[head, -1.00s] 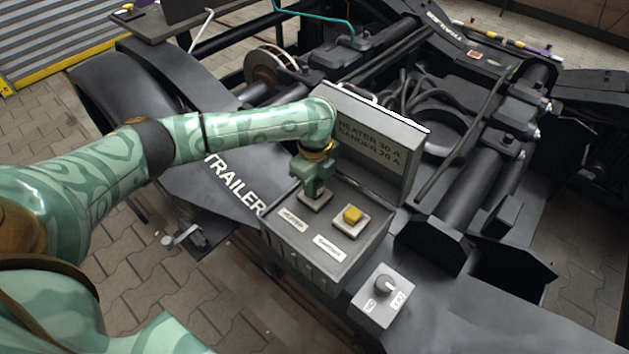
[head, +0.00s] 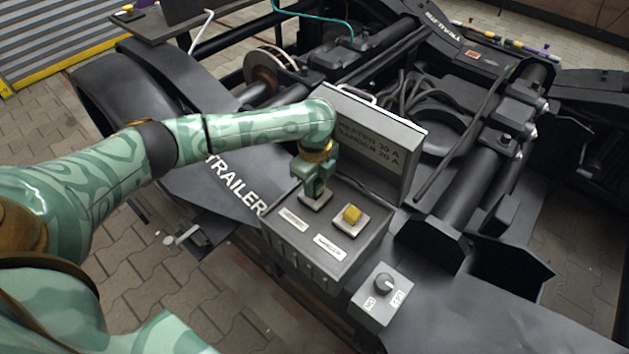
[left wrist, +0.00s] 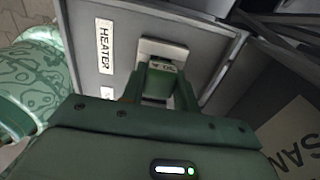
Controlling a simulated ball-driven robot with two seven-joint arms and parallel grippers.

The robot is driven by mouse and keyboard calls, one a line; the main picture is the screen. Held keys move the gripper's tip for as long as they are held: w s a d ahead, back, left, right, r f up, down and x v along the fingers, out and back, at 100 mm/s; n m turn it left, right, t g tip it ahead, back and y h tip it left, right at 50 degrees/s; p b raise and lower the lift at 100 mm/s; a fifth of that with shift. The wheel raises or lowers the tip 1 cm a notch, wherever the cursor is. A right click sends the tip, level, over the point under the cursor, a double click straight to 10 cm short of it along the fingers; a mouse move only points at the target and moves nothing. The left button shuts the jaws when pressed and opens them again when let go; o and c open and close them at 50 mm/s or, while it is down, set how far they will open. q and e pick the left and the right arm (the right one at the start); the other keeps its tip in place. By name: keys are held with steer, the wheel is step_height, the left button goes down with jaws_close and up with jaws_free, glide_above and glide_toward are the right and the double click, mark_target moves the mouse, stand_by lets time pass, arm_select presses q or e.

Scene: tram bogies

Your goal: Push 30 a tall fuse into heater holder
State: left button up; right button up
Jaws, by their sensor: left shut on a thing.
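My left gripper (head: 314,190) points down into the open fuse box (head: 375,245), at the heater holder (head: 311,204). In the left wrist view its fingers (left wrist: 160,92) are shut on a green fuse (left wrist: 158,82), whose top carries a small marking. The pale heater holder (left wrist: 163,48) shows just past the fuse, beside the HEATER label (left wrist: 104,46). The fuse is upright at the holder; the fingers hide its lower end, so I cannot tell how deep it sits. My right gripper is not in view.
A yellow fuse (head: 352,214) stands in the neighbouring holder. The raised lid (head: 385,130) reads HEATER 30 A and SANDER 20 A and stands close behind my gripper. A grey box with a rotary knob (head: 384,284) sits in front. Black bogie parts surround the box.

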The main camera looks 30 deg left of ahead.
arm_select(q)
steer(key=shift+f, duration=0.45)
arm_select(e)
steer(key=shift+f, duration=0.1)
arm_select(q)
steer(key=o, duration=1)
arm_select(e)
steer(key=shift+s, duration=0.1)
arm_select(q)
steer(key=shift+r+p, duration=0.45)
steer(key=shift+r, duration=0.45)
step_height(320, 180, up, 5)
steer(key=p, duration=0.2)
steer(key=shift+f+p, duration=0.1)
steer(key=shift+p, duration=0.3)
steer(key=shift+r+p, duration=0.35)
steer(key=shift+r, duration=0.15)
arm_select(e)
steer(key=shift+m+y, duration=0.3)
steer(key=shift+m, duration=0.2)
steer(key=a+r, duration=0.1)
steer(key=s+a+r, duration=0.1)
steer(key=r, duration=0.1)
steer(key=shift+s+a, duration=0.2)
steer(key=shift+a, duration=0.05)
